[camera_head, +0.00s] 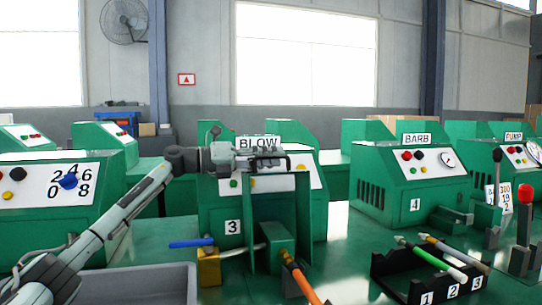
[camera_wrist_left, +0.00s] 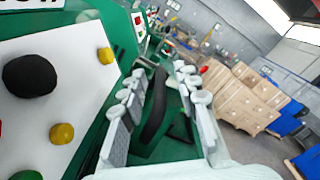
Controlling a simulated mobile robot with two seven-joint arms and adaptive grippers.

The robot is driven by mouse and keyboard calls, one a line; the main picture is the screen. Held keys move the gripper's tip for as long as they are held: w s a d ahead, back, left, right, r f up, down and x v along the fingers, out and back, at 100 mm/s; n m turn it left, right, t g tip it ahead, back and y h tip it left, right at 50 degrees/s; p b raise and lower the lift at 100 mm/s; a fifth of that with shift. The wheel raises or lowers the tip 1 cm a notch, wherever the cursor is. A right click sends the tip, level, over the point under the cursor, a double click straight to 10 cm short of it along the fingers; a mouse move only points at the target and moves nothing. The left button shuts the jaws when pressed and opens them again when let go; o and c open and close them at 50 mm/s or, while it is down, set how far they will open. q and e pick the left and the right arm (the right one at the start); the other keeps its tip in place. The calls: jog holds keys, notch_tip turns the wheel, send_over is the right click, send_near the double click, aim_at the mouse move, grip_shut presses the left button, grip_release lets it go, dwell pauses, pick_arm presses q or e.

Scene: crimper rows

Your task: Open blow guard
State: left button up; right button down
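The blow machine (camera_head: 212,213) is the green unit numbered 3 with the BLOW sign (camera_head: 258,142) on top. A green upright frame (camera_head: 303,208), which looks like its guard, stands at its front. My left gripper (camera_head: 275,158) is at the top of this frame, just below the sign, and covers part of the panel. In the left wrist view the gripper (camera_wrist_left: 157,80) is open, with a dark curved bar (camera_wrist_left: 154,108), apparently the guard's handle, between its fingers. I see gaps beside the bar; contact is not clear. My right gripper is not in view.
The barb machine (camera_head: 410,190), numbered 4, stands to the right. A black rack (camera_head: 420,285) with several coloured-handled tools lies in front of it. A grey bin (camera_head: 150,285) is at the front left. A blue-handled tool (camera_head: 190,243) and an orange one (camera_head: 303,284) sit at machine 3.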

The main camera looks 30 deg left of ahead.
pick_arm(q)
jog(key=shift+c, duration=0.6)
grip_shut()
